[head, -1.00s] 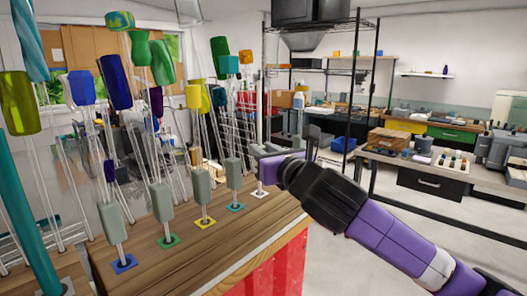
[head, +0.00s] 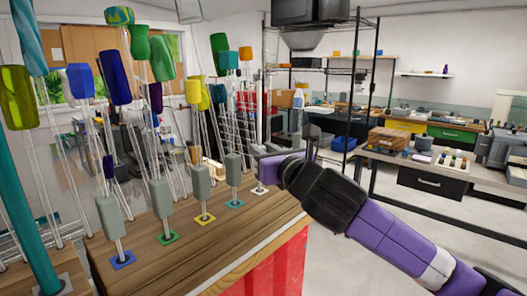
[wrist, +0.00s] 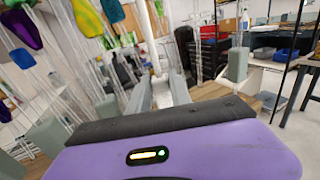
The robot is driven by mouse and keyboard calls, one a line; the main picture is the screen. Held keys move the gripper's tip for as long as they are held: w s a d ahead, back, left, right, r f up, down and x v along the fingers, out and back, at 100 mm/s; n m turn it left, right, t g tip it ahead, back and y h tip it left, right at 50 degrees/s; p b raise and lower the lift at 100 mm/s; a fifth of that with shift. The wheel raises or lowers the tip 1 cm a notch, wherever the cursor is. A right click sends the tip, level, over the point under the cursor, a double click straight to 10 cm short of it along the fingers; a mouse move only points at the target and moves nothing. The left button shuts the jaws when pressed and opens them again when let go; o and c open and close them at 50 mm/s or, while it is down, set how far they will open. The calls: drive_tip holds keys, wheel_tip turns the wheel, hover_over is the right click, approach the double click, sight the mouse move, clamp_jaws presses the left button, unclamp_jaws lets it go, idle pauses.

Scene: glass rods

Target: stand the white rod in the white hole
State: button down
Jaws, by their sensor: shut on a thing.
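My gripper (head: 262,152) is at the far right end of the wooden rack top, just above the white square with the white hole (head: 259,190). In the wrist view its two grey fingers (wrist: 158,92) are shut on the white rod (wrist: 148,25), a pale shaft rising between them. The rod looks close to upright there. Its lower end is hidden behind the fingers and the purple wrist body, so I cannot tell whether it is in the hole or above it.
Rods with grey grips stand in the blue (head: 123,259), green (head: 167,238), yellow (head: 205,219) and teal (head: 235,203) squares, left of my gripper. Clear rods with coloured tops crowd behind them. Open floor (head: 345,265) lies right of the red-sided rack.

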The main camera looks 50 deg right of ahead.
drive_tip(key=c, duration=1.1)
unclamp_jaws()
drive_tip(key=shift+s, duration=0.1)
drive_tip(key=v, duration=0.7)
drive_tip(key=shift+s+a, duration=0.15)
drive_tip(key=shift+s, duration=0.15)
